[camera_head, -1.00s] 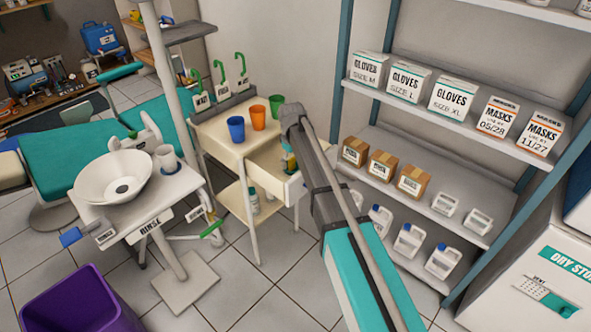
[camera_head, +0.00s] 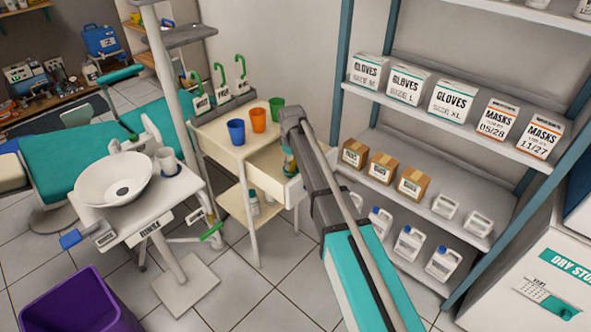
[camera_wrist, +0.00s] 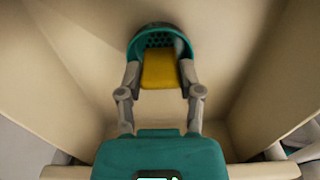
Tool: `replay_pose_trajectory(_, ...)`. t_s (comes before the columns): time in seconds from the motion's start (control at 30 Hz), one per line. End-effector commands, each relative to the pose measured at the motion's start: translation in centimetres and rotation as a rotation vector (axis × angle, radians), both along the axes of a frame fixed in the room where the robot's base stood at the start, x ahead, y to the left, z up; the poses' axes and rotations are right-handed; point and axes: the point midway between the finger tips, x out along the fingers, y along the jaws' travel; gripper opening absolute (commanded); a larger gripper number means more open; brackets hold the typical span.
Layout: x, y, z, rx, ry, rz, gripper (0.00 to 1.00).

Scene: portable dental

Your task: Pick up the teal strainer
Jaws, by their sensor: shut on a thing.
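The teal strainer (camera_wrist: 149,39) shows in the wrist view with a rounded teal rim and dark perforated mesh. It is inside the pale open drawer (camera_wrist: 75,85). A yellow piece (camera_wrist: 160,70) lies between my fingers, just in front of the mesh; I cannot tell whether it is the strainer's handle. My gripper (camera_wrist: 160,75) is shut on the strainer, one grey finger on each side. In the head view my gripper (camera_head: 289,161) reaches down into the drawer (camera_head: 268,181), and my arm hides much of it. The strainer cannot be made out clearly there.
Drawer walls stand close on both sides of my gripper. Blue (camera_head: 236,132), orange (camera_head: 258,120) and green (camera_head: 276,109) cups stand on the cart top beside the drawer. A shelf unit (camera_head: 428,133) with boxes and bottles stands to the right.

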Motion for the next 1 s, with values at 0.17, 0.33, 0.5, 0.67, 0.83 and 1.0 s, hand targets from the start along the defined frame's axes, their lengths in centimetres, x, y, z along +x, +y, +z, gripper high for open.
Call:
replay_pose_trajectory(0.17,0.0,0.0,0.0,0.0,0.0,0.0,0.18)
replay_pose_trajectory(0.33,0.0,0.0,0.4,0.0,0.0,0.0,0.18)
replay_pose_trajectory(0.5,0.0,0.0,1.2,0.0,0.0,0.0,0.18)
replay_pose_trajectory(0.67,0.0,0.0,2.4,0.0,0.0,-0.001,0.18)
replay_pose_trajectory(0.83,-0.7,-0.2,4.2,0.0,0.0,-0.001,0.18)
replay_pose_trajectory(1.0,-2.3,-0.7,6.2,0.0,0.0,-0.001,0.18)
